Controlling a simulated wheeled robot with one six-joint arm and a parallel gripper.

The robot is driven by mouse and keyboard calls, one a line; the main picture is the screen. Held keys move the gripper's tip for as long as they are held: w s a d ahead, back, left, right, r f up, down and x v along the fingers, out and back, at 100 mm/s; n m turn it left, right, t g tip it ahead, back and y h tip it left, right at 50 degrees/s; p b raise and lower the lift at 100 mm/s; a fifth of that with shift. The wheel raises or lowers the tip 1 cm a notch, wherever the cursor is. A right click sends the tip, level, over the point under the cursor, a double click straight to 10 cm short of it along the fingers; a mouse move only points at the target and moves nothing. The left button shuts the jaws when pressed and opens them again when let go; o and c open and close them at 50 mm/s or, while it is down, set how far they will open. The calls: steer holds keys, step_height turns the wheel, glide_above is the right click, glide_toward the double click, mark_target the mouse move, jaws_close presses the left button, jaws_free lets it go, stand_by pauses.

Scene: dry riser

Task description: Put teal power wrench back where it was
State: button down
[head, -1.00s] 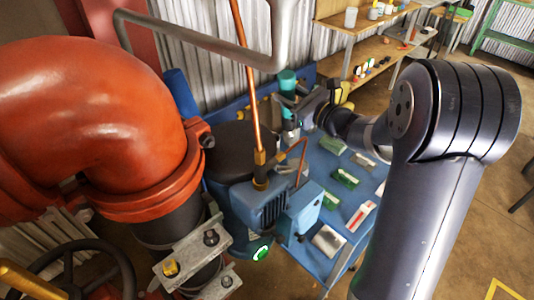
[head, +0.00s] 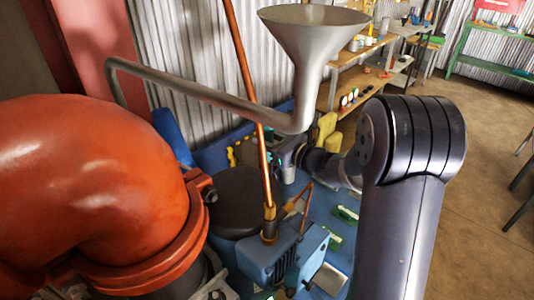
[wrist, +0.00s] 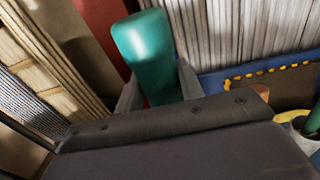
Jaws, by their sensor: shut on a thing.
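The teal power wrench (wrist: 146,50) shows in the wrist view as a rounded teal body standing up between the two grey fingers of my gripper (wrist: 158,88). My gripper is shut on it. The lower part of the wrench is hidden behind the gripper's dark body. I cannot make out the wrench in that view.
A large orange pipe elbow (head: 90,190) fills the left. A blue pump (head: 275,260) is below.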

steer(key=shift+f, duration=1.95)
steer(key=c, duration=0.9)
jaws_free()
steer(key=shift+s+d, duration=0.1)
steer(key=b+v, duration=0.2)
steer(key=v, duration=0.9)
steer(key=shift+s+d, duration=0.3)
